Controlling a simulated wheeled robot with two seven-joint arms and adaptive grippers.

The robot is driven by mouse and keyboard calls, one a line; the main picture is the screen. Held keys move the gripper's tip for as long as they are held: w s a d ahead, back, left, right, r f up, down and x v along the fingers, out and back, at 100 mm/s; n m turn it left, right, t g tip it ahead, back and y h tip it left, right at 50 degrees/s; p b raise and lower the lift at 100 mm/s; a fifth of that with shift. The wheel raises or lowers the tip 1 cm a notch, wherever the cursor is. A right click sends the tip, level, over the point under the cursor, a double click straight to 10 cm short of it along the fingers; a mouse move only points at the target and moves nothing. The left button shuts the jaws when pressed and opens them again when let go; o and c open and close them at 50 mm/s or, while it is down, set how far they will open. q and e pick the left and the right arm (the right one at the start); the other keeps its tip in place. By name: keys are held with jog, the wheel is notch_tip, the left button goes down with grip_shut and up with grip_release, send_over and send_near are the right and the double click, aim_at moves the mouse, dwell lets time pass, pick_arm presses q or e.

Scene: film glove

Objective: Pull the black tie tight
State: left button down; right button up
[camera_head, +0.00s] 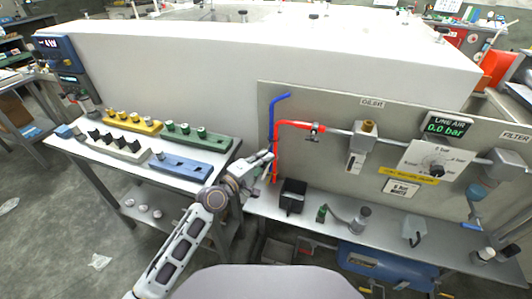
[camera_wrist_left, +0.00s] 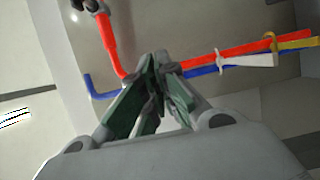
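A red hose (camera_head: 275,172) and a blue hose (camera_head: 271,118) run together down the grey panel. They also show in the left wrist view as the red hose (camera_wrist_left: 107,42) and the blue hose (camera_wrist_left: 93,89). A white tie (camera_wrist_left: 245,60) and a yellow tie (camera_wrist_left: 296,41) are around the hoses in that view. I cannot make out the black tie; my fingers cover part of the hoses. My left gripper (camera_head: 268,160) is at the hoses, its fingertips (camera_wrist_left: 156,68) together beside the red hose's bend. Whether anything is pinched between them is hidden. My right gripper is not in view.
A black open box (camera_head: 292,196) stands on the bench just right of my left gripper. Yellow, green, blue and grey racks (camera_head: 185,166) stand on the left bench.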

pick_arm(q)
jog(key=shift+s+a+f, duration=0.1)
jog(key=shift+s, duration=0.1)
jog(key=c, duration=1.7)
grip_release()
jog(key=shift+s+a, duration=0.1)
jog(key=shift+s, duration=0.05)
jog(key=shift+v, duration=5.8)
